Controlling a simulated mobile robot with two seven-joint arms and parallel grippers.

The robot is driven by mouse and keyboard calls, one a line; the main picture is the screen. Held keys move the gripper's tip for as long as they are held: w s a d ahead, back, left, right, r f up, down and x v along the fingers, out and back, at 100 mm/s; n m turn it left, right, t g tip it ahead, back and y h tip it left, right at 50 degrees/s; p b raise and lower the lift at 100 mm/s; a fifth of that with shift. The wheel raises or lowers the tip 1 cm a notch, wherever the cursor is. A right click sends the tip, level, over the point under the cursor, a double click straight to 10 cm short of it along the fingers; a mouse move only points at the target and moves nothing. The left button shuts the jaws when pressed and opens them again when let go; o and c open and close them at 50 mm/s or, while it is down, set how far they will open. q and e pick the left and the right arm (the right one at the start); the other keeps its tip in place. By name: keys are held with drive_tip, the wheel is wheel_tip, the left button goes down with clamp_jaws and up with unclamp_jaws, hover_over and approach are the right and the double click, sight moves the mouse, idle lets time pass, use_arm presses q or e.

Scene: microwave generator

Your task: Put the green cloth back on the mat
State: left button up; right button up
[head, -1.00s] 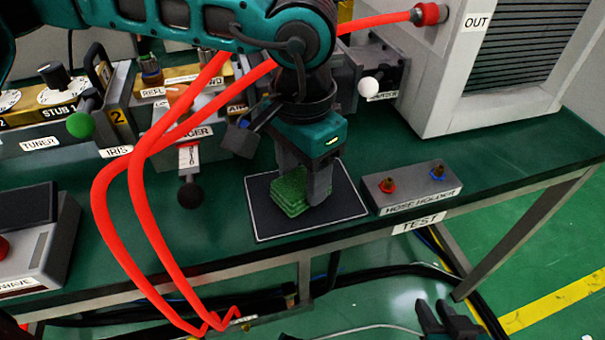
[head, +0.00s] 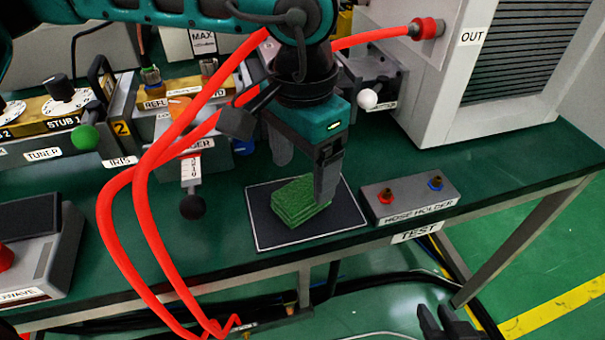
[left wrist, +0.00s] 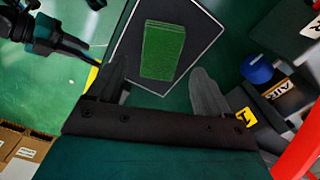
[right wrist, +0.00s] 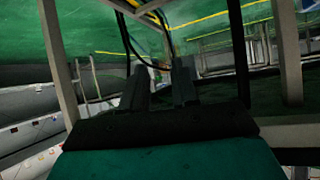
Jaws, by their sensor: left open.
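The folded green cloth (head: 297,203) lies on the dark mat (head: 262,225) with a white border, on the green bench. It also shows on the mat in the left wrist view (left wrist: 163,50). My left gripper (head: 303,180) is open just above the cloth, its fingers apart and nothing held between them. In the left wrist view the left gripper's fingers (left wrist: 160,95) stand wide, with the cloth beyond their tips. My right gripper (head: 440,318) is at the bottom right, away from the bench; it also shows in the right wrist view (right wrist: 160,85), with its fingers apart and empty.
The hose holder (head: 410,198) stands right of the mat. A red hose (head: 140,220) loops down in front of the bench on the left. A black-knobbed lever (head: 192,206) is left of the mat. The white cabinet (head: 470,90) stands behind.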

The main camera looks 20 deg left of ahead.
sight(302, 191)
use_arm(q)
wheel_tip(302, 191, up, 8)
drive_tip(key=p, duration=0.1)
use_arm(e)
drive_tip(key=shift+s+d+r, duration=0.2)
drive_tip(key=shift+d+r, duration=0.1)
drive_tip(key=shift+d, duration=0.1)
use_arm(q)
drive_tip(key=shift+r, duration=0.1)
